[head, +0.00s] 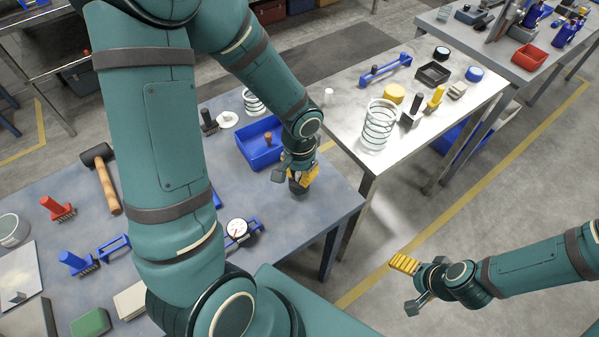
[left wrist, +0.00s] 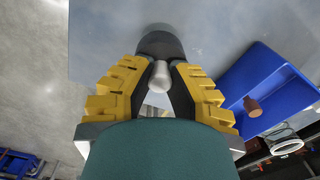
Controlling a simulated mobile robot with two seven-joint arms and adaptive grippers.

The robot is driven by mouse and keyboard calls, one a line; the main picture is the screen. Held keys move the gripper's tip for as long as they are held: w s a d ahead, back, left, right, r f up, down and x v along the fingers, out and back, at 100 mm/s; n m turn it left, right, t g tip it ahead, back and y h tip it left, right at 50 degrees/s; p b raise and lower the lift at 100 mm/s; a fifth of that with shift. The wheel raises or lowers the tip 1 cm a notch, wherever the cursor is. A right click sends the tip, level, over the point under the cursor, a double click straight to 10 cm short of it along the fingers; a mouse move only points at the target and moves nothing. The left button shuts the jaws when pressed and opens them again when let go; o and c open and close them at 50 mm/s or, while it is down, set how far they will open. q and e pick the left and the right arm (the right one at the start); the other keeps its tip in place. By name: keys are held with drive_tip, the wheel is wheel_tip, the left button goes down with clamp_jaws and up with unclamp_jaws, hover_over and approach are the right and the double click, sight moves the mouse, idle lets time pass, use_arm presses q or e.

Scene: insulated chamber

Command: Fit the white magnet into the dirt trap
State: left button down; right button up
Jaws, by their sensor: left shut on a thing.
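My left gripper (head: 306,177) is over the right part of the blue-grey table. In the left wrist view, its yellow-padded fingers (left wrist: 159,85) are shut on a pale rounded peg, the white magnet (left wrist: 160,74). A dark grey round cup (left wrist: 160,43), which looks like the dirt trap, is just beyond the fingertips. Its dark side (head: 298,188) shows under the gripper in the head view. The magnet's end appears at or over the cup; I cannot tell whether it is inside. My right gripper (head: 404,265) hangs over the floor at the right; its finger gap is hidden.
A blue bin (head: 248,157) with a brown knob-like piece (head: 268,138) stands beside my left gripper. A dial gauge (head: 238,229), a mallet (head: 106,180) and brushes lie farther left. A metal table (head: 350,125) with a wire coil (head: 378,127) stands to the right.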

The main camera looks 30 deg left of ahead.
sight(300, 173)
use_arm(q)
drive_tip(key=c, duration=0.9)
unclamp_jaws()
drive_tip(key=shift+c, duration=0.2)
wheel_tip(300, 173, up, 12)
